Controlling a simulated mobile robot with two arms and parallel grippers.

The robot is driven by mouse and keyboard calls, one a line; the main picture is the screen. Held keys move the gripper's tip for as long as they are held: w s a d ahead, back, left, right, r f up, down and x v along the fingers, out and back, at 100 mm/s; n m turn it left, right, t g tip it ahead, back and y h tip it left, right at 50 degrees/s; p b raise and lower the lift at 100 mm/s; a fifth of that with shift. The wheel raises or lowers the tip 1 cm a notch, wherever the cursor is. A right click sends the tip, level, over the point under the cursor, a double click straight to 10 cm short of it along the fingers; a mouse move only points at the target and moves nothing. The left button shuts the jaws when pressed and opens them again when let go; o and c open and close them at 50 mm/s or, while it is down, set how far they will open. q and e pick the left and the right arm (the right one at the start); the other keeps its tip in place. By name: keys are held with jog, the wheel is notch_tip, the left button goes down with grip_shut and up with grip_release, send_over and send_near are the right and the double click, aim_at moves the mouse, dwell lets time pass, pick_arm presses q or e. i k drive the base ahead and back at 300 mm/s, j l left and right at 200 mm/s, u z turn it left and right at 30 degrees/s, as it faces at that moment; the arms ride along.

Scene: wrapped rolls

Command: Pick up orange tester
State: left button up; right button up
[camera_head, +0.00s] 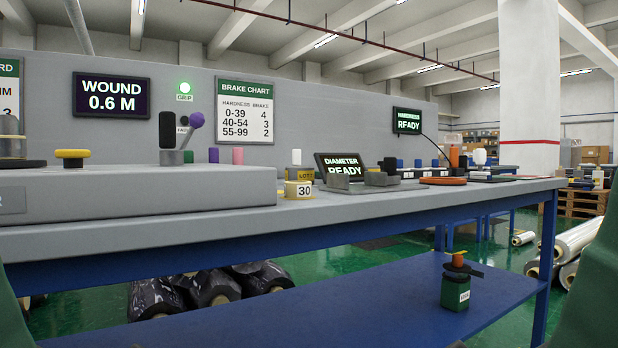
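A small upright orange object (454,157), which looks like the orange tester, stands towards the right end of the grey tabletop (240,218). It sits behind a flat orange disc (443,181), and its lower part is partly hidden. A dark cable runs down near it from the wall screen reading "HARDNESS READY" (407,121). Neither of my grippers shows. Green shapes at the lower left and right edges may be parts of my arms.
A "DIAMETER READY" screen (342,167), grey blocks and a roll marked 30 (298,190) stand left of the orange object. A green box with an orange top (456,292) stands on the blue lower shelf (350,300). Wrapped rolls lie on the floor.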

aim_at(454, 152)
jog(key=k+l, duration=0.2)
jog(key=l, duration=0.15)
jog(key=k+l, duration=0.2)
jog(key=l, duration=0.2)
jog(key=k+l, duration=0.2)
jog(key=l, duration=0.15)
jog(key=i, duration=1)
